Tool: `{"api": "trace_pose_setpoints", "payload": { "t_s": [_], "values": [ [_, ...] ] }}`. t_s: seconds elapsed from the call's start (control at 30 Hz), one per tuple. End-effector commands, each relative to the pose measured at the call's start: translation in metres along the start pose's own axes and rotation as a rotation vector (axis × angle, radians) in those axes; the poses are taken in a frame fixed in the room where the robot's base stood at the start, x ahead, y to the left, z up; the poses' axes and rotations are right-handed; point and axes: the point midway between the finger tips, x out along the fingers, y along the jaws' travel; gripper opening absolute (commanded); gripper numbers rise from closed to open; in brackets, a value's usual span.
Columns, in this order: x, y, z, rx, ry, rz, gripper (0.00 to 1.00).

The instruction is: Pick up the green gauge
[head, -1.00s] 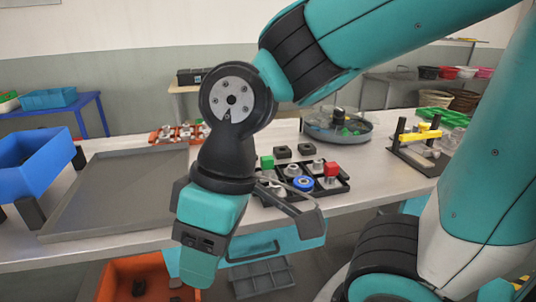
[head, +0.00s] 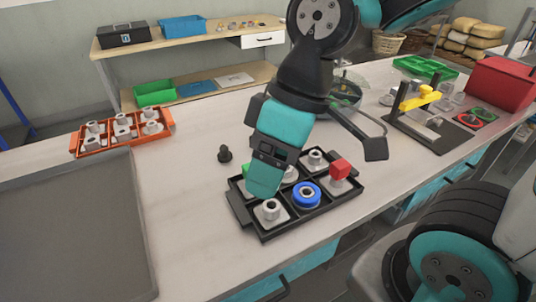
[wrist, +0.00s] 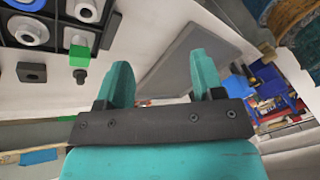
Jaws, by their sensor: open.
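The green gauge is a small green cube on a grey metal stem. In the wrist view the green gauge (wrist: 79,56) sits at the edge of the black compartment tray (wrist: 102,22), at upper left. In the head view only a sliver of the green gauge (head: 246,170) shows, mostly hidden behind my gripper (head: 265,186). My gripper hangs over the black tray (head: 264,234). In the wrist view my gripper (wrist: 162,82) has two teal fingers wide apart with nothing between them; the gauge is left of them, apart from both.
The tray also holds a red-topped gauge (head: 340,169), a blue ring (head: 306,194) and grey metal parts. A black knob (head: 225,153) stands behind it. An orange rack (head: 122,135) and large grey tray (head: 70,235) lie left, a yellow-barred stand (head: 420,100) right. Bench between is clear.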

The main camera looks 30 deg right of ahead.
Motion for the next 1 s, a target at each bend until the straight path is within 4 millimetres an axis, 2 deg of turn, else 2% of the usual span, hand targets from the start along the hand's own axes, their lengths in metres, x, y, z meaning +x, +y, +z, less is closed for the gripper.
{"api": "trace_pose_setpoints", "payload": {
  "t_s": [0.03,0.2,0.3,0.43,0.53,0.63,1.0],
  "values": [
    [-0.013,0.015,-0.013,-0.062,-0.002,-0.001,0.62],
    [-0.035,0.081,-0.041,-0.381,0.003,-0.009,0.62],
    [-0.043,0.120,-0.048,-0.555,0.011,-0.011,0.62],
    [-0.048,0.156,-0.049,-0.720,0.022,-0.011,0.62],
    [-0.046,0.169,-0.048,-0.789,0.027,-0.012,0.62],
    [-0.035,0.172,-0.048,-0.815,0.029,-0.016,0.62],
    [0.047,0.170,-0.049,-0.817,0.026,-0.017,0.62]
  ]
}}
